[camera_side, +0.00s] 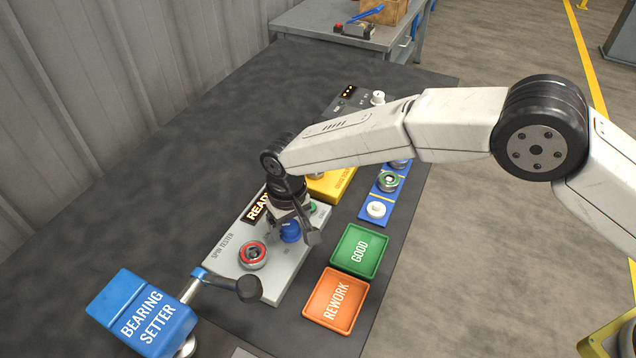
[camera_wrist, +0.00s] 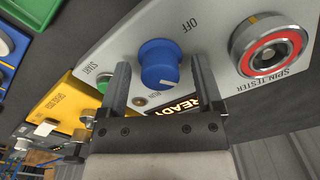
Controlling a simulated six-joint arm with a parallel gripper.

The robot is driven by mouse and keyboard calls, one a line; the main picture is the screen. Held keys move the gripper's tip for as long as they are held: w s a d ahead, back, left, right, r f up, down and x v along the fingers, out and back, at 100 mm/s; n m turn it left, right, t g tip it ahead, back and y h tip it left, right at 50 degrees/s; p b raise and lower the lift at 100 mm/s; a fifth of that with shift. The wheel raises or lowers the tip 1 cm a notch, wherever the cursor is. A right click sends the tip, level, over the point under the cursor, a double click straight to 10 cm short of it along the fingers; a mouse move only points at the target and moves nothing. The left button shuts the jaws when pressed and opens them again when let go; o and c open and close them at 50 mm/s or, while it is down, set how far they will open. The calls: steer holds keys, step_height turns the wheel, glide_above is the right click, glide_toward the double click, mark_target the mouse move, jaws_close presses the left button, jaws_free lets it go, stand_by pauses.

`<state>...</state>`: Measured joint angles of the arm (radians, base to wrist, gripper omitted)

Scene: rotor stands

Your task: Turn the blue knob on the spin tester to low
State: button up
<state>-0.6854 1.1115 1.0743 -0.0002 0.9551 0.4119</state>
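The spin tester (camera_side: 222,262) is a light grey panel with a lit READY display (camera_wrist: 185,107). Its blue knob (camera_wrist: 158,63) also shows in the side view (camera_side: 290,232), partly covered by my gripper. A white mark on the knob faces the display side, near a small RUN label; OFF is printed on the opposite side. I cannot make out a LOW label. My gripper (camera_wrist: 160,64) is open, with one finger on each side of the knob and a visible gap to each. It also shows over the panel in the side view (camera_side: 296,226).
A red-ringed bearing (camera_wrist: 268,46) sits on the tester beside the right finger. A green START button (camera_wrist: 104,83) is near the left finger. A yellow unit (camera_side: 332,187), a blue bearing rack (camera_side: 369,205), green GOOD tray (camera_side: 347,268) and orange REWORK tray (camera_side: 318,312) stand nearby.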

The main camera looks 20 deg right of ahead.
mark_target(291, 224)
steer(key=shift+r, duration=3.9)
steer(key=shift+d, duration=0.1)
